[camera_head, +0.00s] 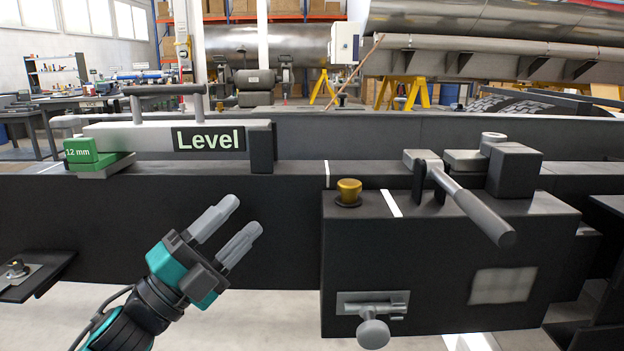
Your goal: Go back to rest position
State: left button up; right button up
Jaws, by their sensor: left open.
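My left gripper (226,230) is open and empty, its two grey fingers apart and pointing up and to the right. It is in front of the dark beam's face, below the bar labelled Level (140,139). No object is between its fingers. My right gripper is not in the head view.
A long dark beam (283,215) crosses the view. A green 12 mm block (83,151) is at the bar's left end. A dark box (440,265) with a brass knob (348,192), a lever (468,205) and a front latch (373,318) stands right of my gripper.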

pick_arm(q)
jog(key=s+a+f+n+y, duration=0.1)
jog(key=s+f+n+y, duration=0.2)
jog(key=f+n+y, duration=0.35)
jog(key=s+a+f+n+g+y, duration=0.1)
jog(key=s+f+n+y, duration=0.2)
jog(key=f+n, duration=0.65)
jog(key=s+a+f+n+y, duration=0.25)
jog(key=f+n+y, duration=0.25)
jog(key=f, duration=0.7)
jog(key=s+f+n+g, duration=0.3)
jog(key=s+f+g, duration=0.1)
jog(key=s+f, duration=0.4)
notch_tip(320, 180, up, 13)
jog(key=s+a+y+p, duration=0.1)
jog(key=a+p, duration=0.1)
jog(key=p, duration=1.5)
jog(key=shift+s+a+y, duration=0.2)
jog(key=shift+s+y, duration=0.15)
jog(key=shift+s, duration=0.05)
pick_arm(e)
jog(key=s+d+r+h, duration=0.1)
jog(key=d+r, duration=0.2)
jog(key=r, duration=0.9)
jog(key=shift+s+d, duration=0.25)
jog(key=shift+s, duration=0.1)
